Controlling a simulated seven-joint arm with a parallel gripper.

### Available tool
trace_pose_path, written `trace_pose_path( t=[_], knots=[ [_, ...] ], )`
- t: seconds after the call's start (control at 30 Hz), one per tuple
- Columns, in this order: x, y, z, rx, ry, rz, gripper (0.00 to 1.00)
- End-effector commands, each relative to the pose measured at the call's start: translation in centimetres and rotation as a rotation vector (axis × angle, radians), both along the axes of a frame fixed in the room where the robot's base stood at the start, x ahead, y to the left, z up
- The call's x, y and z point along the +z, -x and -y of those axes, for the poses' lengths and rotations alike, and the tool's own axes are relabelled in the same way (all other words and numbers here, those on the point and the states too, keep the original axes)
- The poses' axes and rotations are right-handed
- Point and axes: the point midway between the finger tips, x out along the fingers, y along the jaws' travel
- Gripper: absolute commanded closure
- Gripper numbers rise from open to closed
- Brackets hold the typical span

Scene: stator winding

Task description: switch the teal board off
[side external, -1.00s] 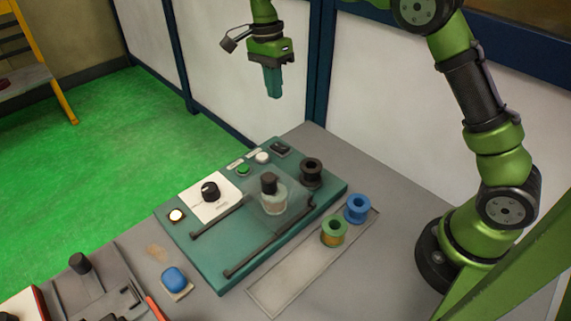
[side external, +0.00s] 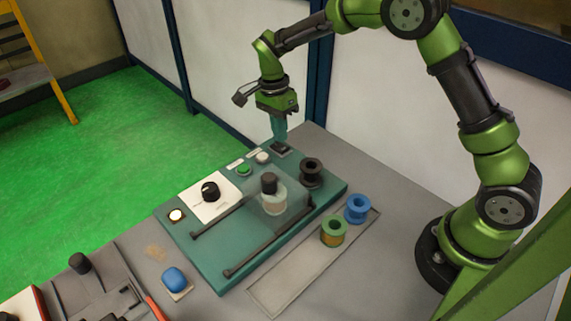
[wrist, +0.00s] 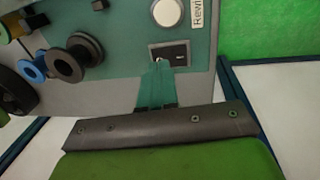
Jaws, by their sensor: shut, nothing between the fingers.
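The teal board (side external: 210,262) lies on the grey table. At its far corner is a black rocker switch (side external: 280,149), which also shows in the wrist view as a dark plate (wrist: 178,52). My gripper (side external: 279,138) is shut and empty, pointing down with its teal fingertips at the switch. In the wrist view the fingertips (wrist: 160,64) overlap the lower left part of the switch. I cannot tell whether they touch it, and they hide part of it.
Near the switch are a white button (side external: 262,158), a green button (side external: 243,169) and a black spool (side external: 312,171). A dial (side external: 210,191) and a clear cover (side external: 262,205) sit further along the board. Blue (side external: 357,208) and green (side external: 334,231) spools stand in a tray to the right.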

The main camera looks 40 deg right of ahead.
Motion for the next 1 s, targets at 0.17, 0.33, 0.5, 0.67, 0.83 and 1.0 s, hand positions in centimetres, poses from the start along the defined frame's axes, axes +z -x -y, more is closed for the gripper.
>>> trace_pose_path(
  t=[0.17,0.33,0.5,0.67,0.83,1.0],
  knots=[
    [-1.9,0.3,0.0,-0.001,0.0,-0.002,1.0],
    [-2.4,0.3,0.0,-0.001,0.0,0.001,1.0],
    [-2.4,0.3,0.0,-0.001,0.0,0.0,1.0],
    [-2.7,0.5,0.0,0.0,0.0,-0.001,1.0],
    [-3.2,0.8,0.0,0.001,0.0,-0.003,1.0],
    [-3.4,0.8,0.0,0.001,0.001,-0.008,1.0]
  ],
)
